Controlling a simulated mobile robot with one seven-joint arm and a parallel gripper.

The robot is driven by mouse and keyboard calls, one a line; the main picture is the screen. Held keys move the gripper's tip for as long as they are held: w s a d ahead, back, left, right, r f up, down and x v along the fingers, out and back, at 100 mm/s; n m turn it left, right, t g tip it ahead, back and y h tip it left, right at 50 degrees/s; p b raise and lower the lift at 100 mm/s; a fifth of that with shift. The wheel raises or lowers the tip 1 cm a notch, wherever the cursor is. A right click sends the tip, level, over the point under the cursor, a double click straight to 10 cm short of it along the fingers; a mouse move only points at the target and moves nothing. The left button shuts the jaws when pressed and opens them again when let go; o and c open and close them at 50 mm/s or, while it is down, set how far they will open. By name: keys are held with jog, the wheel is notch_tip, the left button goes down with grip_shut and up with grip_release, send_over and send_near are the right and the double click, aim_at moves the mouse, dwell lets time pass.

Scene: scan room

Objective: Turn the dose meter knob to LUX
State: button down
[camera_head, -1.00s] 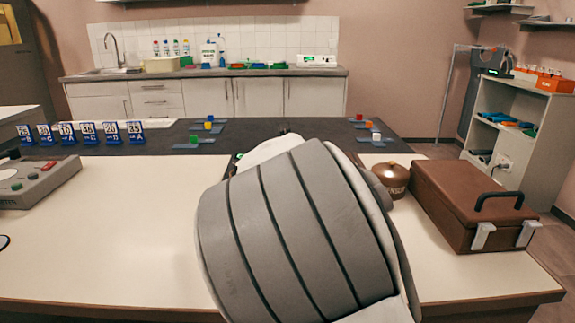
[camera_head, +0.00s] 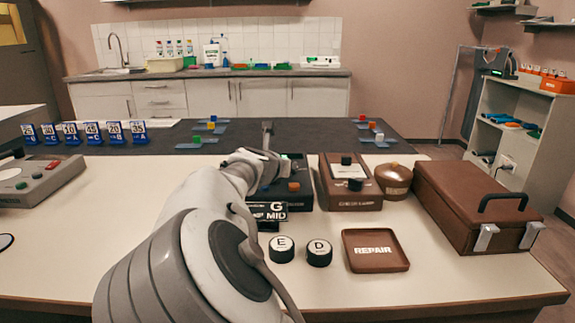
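Three boxes with knobs or buttons stand on the table, and their labels are too small for me to tell which is the dose meter. A brown box (camera_head: 350,197) right of centre has a white dial face (camera_head: 348,171) and dark knobs. A black box (camera_head: 297,198) beside it has an orange knob (camera_head: 293,186) and is partly hidden by my arm. A grey console (camera_head: 42,183) with a red button stands at the left. My gripper (camera_head: 267,127) is beyond the black box, seen end-on and small; its fingers are not clear, and I see nothing held.
A brown round pot (camera_head: 396,180) and a brown case (camera_head: 476,207) stand at the right. A REPAIR tray (camera_head: 375,265), two round pieces marked E (camera_head: 281,249) and D (camera_head: 319,252), and a G MID sign (camera_head: 268,211) are in front. The table's left middle is clear.

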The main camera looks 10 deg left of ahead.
dwell(0.4)
jog(key=c, duration=0.8)
grip_release()
jog(key=p+v, duration=0.3)
jog(key=v, duration=1.4)
jog(key=shift+a+r, duration=0.15)
jog(key=shift+r, duration=0.05)
jog(key=shift+s, duration=0.15)
